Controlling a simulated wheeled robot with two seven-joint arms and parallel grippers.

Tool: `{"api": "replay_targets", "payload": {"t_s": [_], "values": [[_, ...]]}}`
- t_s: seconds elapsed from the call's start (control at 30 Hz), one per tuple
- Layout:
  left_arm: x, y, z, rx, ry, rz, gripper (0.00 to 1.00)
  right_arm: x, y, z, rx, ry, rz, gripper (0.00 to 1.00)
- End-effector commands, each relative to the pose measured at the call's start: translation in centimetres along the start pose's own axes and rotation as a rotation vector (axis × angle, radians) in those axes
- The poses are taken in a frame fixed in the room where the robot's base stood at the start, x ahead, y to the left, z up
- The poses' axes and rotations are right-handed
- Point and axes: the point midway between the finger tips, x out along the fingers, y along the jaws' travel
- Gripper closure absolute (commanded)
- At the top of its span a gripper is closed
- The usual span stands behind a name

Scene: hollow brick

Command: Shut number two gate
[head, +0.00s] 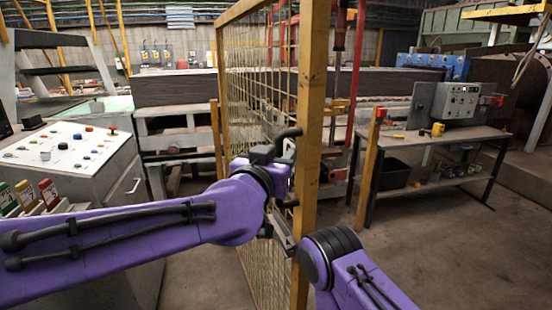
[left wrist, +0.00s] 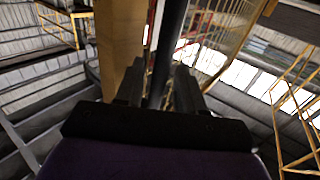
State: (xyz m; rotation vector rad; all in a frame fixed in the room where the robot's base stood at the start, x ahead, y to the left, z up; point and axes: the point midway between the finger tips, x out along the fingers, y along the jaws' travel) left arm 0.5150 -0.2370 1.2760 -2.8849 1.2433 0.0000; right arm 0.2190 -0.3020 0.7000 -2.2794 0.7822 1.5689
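The gate is a yellow-framed wire mesh panel (head: 240,90) that stands open, its edge post (head: 312,110) towards me. No number is readable on it. A black bar handle (head: 292,132) is fixed to this post, and its dark bar (left wrist: 170,40) also shows in the left wrist view. My left gripper (head: 282,157) is at the handle, and its fingers (left wrist: 160,85) lie on either side of the bar with very little gap, so it looks shut on it. The arm hides part of the handle.
A grey control console (head: 75,150) with coloured buttons stands at the left, with coloured tags (head: 28,196) at its front. A workbench (head: 440,140) with a grey control box (head: 458,100) stands at the right behind a yellow post (head: 368,170). The floor (head: 440,250) at the right is clear.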

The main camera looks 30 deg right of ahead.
Motion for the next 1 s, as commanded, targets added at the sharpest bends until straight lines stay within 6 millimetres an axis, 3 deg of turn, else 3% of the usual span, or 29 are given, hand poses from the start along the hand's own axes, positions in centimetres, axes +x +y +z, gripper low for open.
{"api": "replay_targets", "payload": {"t_s": [0.13,0.4,0.5,0.83,0.93,1.0], "values": [[-2.0,0.0,0.2,0.002,0.002,0.000,0.62,1.1,-0.1,0.5,0.000,0.000,0.000,0.48],[-8.3,-0.1,0.3,0.000,0.003,0.000,0.62,3.1,-0.3,1.3,0.000,0.000,0.000,0.48],[-9.7,-0.1,0.1,0.001,0.002,-0.001,0.62,3.3,-0.3,1.4,0.000,0.000,0.000,0.48],[-10.4,-0.1,0.0,-0.001,0.000,-0.001,0.62,3.3,-0.3,1.4,0.000,0.000,0.000,0.48],[-10.2,-0.8,1.0,-0.017,-0.014,-0.014,0.62,3.3,-0.3,1.4,0.000,0.000,0.000,0.80],[-9.8,-3.1,4.1,-0.071,-0.059,-0.055,0.62,3.3,-0.3,1.4,0.000,0.000,0.000,1.00]]}}
